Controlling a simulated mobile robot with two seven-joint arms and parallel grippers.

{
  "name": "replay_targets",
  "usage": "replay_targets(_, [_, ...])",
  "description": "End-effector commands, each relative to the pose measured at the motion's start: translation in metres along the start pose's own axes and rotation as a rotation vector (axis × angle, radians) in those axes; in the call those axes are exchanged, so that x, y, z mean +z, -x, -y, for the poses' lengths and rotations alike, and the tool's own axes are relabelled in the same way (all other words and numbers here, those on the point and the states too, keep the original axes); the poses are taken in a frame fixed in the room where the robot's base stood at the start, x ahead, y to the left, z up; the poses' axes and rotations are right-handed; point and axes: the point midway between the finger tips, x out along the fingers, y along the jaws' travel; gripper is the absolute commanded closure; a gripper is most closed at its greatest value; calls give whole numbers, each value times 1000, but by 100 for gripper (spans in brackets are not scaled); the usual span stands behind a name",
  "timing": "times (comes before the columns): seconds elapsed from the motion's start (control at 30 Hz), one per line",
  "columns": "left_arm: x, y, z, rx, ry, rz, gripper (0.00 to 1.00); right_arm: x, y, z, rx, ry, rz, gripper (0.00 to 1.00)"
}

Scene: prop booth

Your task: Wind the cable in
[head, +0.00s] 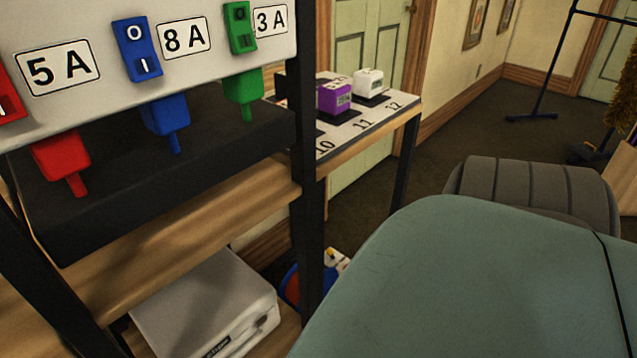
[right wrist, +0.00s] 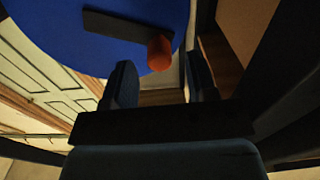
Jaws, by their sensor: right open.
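A blue reel disc (right wrist: 70,35) fills the upper left of the right wrist view. A dark crank bar (right wrist: 115,25) crosses it and ends in an orange-red knob (right wrist: 160,52). My right gripper (right wrist: 159,72) is open, with a finger on each side of the knob in the picture. I cannot tell whether the knob is between the fingertips or just beyond them. In the head view only part of a blue and red round thing (head: 291,284), probably the reel, shows behind the shelf post. No cable can be made out. My left gripper is not in view.
A shelf with a black post (head: 306,200) stands at left, holding red (head: 62,157), blue (head: 165,115) and green (head: 243,88) plugs. A white box (head: 205,305) sits low on it. A side table (head: 375,118) holds purple and white blocks. My teal arm covers the lower right.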

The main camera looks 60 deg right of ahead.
Motion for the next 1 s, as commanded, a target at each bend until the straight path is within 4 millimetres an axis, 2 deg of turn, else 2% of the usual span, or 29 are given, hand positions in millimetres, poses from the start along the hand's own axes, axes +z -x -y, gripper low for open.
replay_targets(0.17, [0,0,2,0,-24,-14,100,0,-13,-1,1,1,-1,47])
replay_targets(0.47, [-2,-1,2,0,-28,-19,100,0,-15,-1,1,0,0,47])
replay_targets(0.6, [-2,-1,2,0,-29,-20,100,0,-15,0,1,0,0,80])
replay_targets(0.7, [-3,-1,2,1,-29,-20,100,0,-14,0,1,0,0,100])
replay_targets(1.0, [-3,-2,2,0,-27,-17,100,-2,-14,3,1,-10,0,100])
